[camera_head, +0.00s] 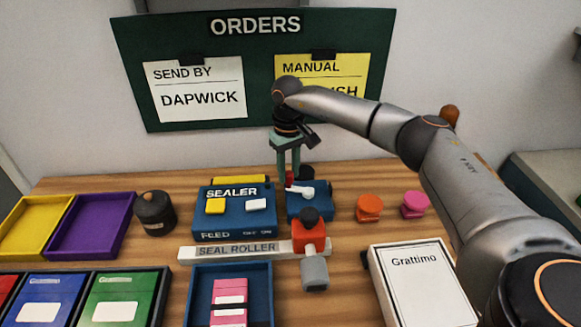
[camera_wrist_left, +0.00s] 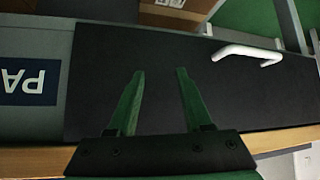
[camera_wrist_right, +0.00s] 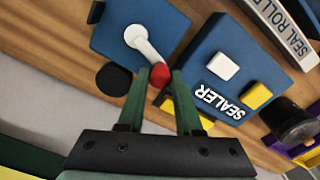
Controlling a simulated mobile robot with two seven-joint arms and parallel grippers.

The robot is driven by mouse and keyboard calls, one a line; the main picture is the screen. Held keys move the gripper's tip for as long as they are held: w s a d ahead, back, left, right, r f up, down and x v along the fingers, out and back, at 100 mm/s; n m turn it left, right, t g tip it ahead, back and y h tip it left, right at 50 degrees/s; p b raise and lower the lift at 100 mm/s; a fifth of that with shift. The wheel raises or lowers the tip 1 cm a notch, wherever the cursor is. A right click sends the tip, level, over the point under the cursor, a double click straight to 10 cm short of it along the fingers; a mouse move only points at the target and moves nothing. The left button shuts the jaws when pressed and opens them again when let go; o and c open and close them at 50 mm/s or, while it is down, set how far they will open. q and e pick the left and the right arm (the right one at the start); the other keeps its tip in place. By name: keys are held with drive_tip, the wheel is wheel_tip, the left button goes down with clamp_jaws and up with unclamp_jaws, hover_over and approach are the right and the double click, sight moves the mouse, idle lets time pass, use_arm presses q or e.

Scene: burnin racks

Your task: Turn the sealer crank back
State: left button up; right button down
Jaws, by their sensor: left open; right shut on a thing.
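The sealer (camera_head: 234,224) is a blue box with a yellow and a white button, and it also shows in the right wrist view (camera_wrist_right: 226,92). Beside it, a smaller blue block carries the crank, a white arm (camera_wrist_right: 146,42) with a red knob (camera_wrist_right: 160,75); the crank arm also shows in the head view (camera_head: 302,191). My right gripper (camera_head: 289,174) comes down from above and is shut on the red knob, which sits between its fingertips in the right wrist view (camera_wrist_right: 160,80). My left gripper (camera_wrist_left: 159,74) is open and empty, outside the head view.
A dark panel (camera_wrist_left: 150,90) with a white handle (camera_wrist_left: 246,52) is below my left gripper.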

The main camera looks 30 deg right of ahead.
drive_tip(key=shift+s+a+n, duration=0.35)
drive_tip(key=shift+n, duration=0.55)
drive_tip(key=c, duration=0.6)
unclamp_jaws()
wheel_tip(320, 180, up, 13)
drive_tip(key=shift+f, duration=0.2)
